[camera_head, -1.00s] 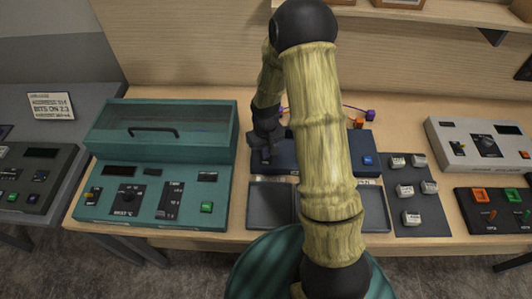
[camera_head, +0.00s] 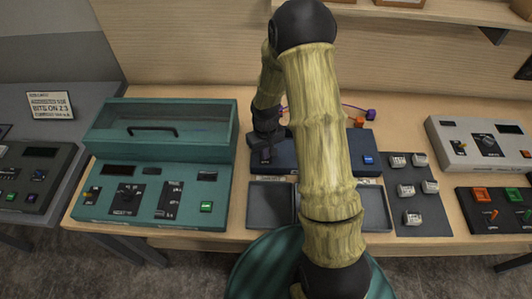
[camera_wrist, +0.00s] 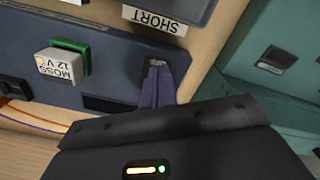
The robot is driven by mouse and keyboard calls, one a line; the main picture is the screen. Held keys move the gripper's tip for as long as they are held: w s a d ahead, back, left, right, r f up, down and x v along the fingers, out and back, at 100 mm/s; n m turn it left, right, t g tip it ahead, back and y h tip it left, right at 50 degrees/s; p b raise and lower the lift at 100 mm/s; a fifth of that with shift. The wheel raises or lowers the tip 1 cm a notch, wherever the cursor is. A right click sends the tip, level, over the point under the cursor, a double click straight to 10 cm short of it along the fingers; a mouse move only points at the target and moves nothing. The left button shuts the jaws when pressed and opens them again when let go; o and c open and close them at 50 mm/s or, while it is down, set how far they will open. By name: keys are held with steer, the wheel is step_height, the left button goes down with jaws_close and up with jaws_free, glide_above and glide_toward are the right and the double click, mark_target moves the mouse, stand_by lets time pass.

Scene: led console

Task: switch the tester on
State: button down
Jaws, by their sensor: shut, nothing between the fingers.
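The dark blue console (camera_head: 286,153), which I take to be the tester, stands at the middle back of the bench. My arm covers much of it in the head view. My gripper (camera_head: 265,158) is shut and empty at the console's left end. In the wrist view, the shut fingertips (camera_wrist: 157,65) are at the panel of the blue console (camera_wrist: 120,70), over a small detail that looks like a switch. The fingers hide most of it, so its position and contact cannot be told. A white block marked MOSS 12 V (camera_wrist: 58,66) sits by a green part on the panel.
Dark trays (camera_head: 270,204) lie in front of the blue console. A teal console (camera_head: 155,195) with a lidded box is close on the left. A mat with several white blocks (camera_head: 405,190) and a light grey console (camera_head: 480,145) are to the right.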

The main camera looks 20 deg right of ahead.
steer(key=shift+f+b, duration=0.7)
steer(key=shift+f, duration=0.35)
steer(key=shift+w+d, duration=0.2)
steer(key=shift+w, duration=0.45)
steer(key=shift+w+d, duration=0.15)
steer(key=shift+w, duration=0.25)
stand_by(0.4)
step_height(320, 180, up, 7)
steer(key=p, duration=0.5)
steer(key=shift+s, duration=0.35)
steer(key=shift+r, duration=0.1)
stand_by(0.5)
